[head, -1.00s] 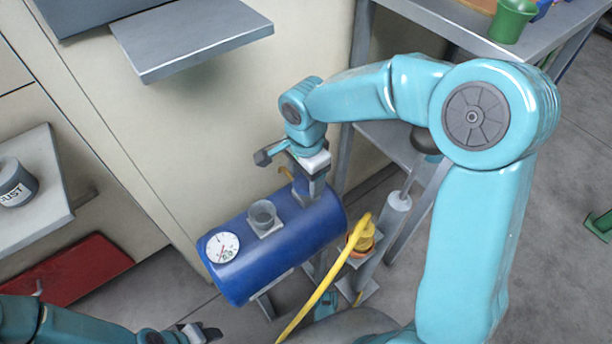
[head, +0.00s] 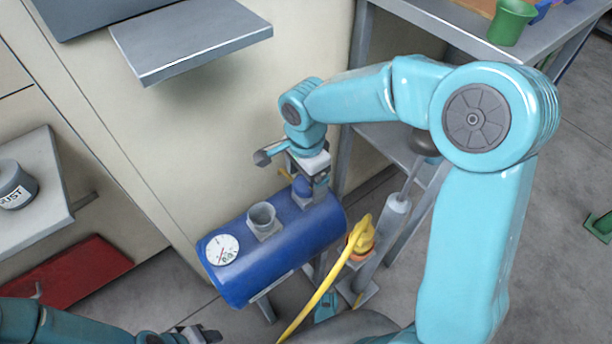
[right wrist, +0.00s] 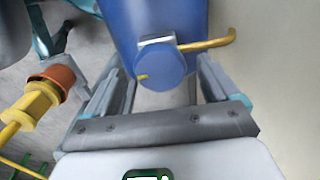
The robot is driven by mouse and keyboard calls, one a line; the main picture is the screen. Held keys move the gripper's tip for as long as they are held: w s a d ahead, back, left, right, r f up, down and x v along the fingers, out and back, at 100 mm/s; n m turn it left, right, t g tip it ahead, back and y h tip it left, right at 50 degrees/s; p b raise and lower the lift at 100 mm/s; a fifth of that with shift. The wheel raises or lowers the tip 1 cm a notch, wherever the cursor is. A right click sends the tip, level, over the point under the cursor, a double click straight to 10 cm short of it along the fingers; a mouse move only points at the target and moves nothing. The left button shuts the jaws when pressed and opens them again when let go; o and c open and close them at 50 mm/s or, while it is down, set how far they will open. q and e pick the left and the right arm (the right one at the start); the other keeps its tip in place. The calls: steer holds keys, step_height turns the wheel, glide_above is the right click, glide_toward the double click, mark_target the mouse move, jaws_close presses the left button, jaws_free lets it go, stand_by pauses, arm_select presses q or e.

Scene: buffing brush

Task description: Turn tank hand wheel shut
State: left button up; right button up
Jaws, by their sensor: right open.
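The blue tank (head: 275,255) lies on its side on a stand, with a white dial gauge (head: 222,249) on its left end and a grey open-topped fitting (head: 262,218) in the middle. A small blue hand wheel (head: 303,186) stands on its right end beside a brass pipe. In the right wrist view the wheel's round face (right wrist: 162,72) lies between the finger lines. My right gripper (head: 312,192) points down at the wheel, open, its fingers on either side and apart from it. My left gripper (head: 205,334) is at the bottom edge, away from the tank; its jaw gap is unclear.
A yellow hose with a yellow connector (head: 362,238) runs close to the tank's right end. A pale cabinet wall (head: 190,150) stands right behind the tank. A grey shelf (head: 190,45) juts out above. A red tray (head: 85,270) lies at the left.

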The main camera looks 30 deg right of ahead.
mark_target(306, 183)
step_height(306, 183, up, 16)
steer(key=p, duration=0.6)
